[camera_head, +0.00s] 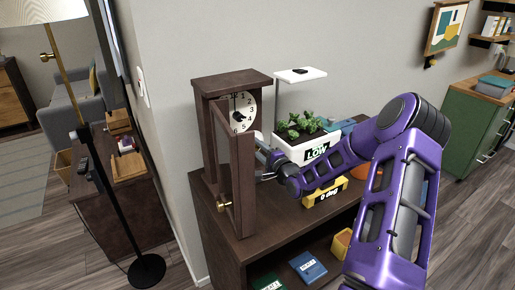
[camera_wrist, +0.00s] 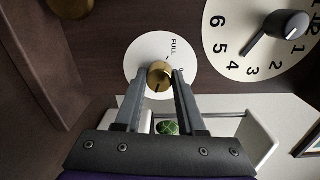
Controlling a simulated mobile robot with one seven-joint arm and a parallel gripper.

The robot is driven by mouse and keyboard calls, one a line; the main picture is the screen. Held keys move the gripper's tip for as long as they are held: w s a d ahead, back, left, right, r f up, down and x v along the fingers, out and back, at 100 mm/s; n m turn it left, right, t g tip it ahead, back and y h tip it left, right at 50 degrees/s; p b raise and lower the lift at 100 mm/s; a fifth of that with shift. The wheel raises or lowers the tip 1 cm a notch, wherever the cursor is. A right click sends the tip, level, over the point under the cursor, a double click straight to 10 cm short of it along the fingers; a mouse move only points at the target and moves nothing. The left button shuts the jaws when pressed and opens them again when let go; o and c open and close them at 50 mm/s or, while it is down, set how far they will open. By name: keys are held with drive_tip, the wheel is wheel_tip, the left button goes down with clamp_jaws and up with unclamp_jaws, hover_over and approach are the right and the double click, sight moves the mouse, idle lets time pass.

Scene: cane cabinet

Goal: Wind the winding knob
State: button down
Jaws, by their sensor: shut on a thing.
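The winding knob (camera_wrist: 159,75) is a small brass knob with a dark pointer line, at the centre of a white disc (camera_wrist: 148,52) marked FULL. My gripper (camera_wrist: 160,82) has one finger on each side of the knob and is shut on it. The pointer line points toward the lower part of the disc. In the head view, the dark wooden clock (camera_head: 234,83) stands on a cabinet with its front door (camera_head: 232,190) swung open. My gripper (camera_head: 264,160) reaches in behind the open door; there the winding knob is hidden.
The clock face (camera_wrist: 228,35) with its dark centre knob (camera_wrist: 287,24) is close beside my gripper. A white planter (camera_head: 300,149) stands right of the clock, near my arm. A yellow block (camera_head: 325,191) lies on the cabinet top (camera_head: 285,222) below my arm.

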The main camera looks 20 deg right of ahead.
drive_tip(key=c, duration=0.5)
unclamp_jaws()
drive_tip(key=v, duration=1.7)
drive_tip(key=shift+s, duration=0.2)
